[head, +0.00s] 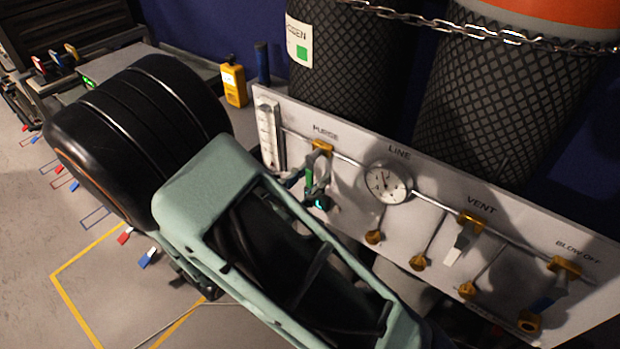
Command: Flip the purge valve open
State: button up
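The purge valve (321,147) is a brass fitting under the PURGE label on the pale panel. Its green handle (309,178) hangs down from the brass, partly covered. My gripper (311,188) is at this handle, with dark finger parts beside and below it and a small teal light showing. Most of the gripper is hidden behind my pale green arm link. I cannot tell whether the fingers are closed on the handle or only around it.
The panel (437,222) also carries a LINE gauge (387,183), a vent valve (471,222) with a white handle and a blow off valve (565,267) with a blue handle. Chained cylinders (490,95) stand behind. A yellow meter (234,84) stands left of the panel.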

jog(key=shift+c, duration=0.4)
grip_shut()
jog(key=n+p, duration=0.1)
jog(key=p, duration=0.1)
jog(key=s+d+n+p, duration=0.1)
jog(key=n+p, duration=0.1)
jog(key=r+n+p, duration=0.1)
jog(key=p, duration=0.2)
jog(key=shift+s+d+n, duration=0.25)
jog(key=shift+d+n, duration=0.15)
jog(key=n+p, duration=0.2)
jog(key=s+d+r+n+p, duration=0.1)
jog(key=n+p, duration=0.1)
jog(key=p, duration=0.1)
jog(key=shift+d+r, duration=0.1)
jog(key=shift+d, duration=0.1)
jog(key=n+p, duration=0.1)
jog(key=r+n+p, duration=0.1)
jog(key=n+p, duration=0.1)
jog(key=d+n+p, duration=0.1)
jog(key=n, duration=0.1)
jog(key=shift+s+r, duration=0.4)
jog(key=shift+s+d+r+n+p, duration=0.1)
jog(key=shift+r+n+p, duration=0.3)
jog(key=shift+n+p, duration=0.6)
jog(key=shift+r+n+p, duration=0.4)
jog(key=shift+n+p, duration=0.45)
jog(key=shift+n, duration=0.25)
jog(key=shift+o, duration=0.4)
grip_release()
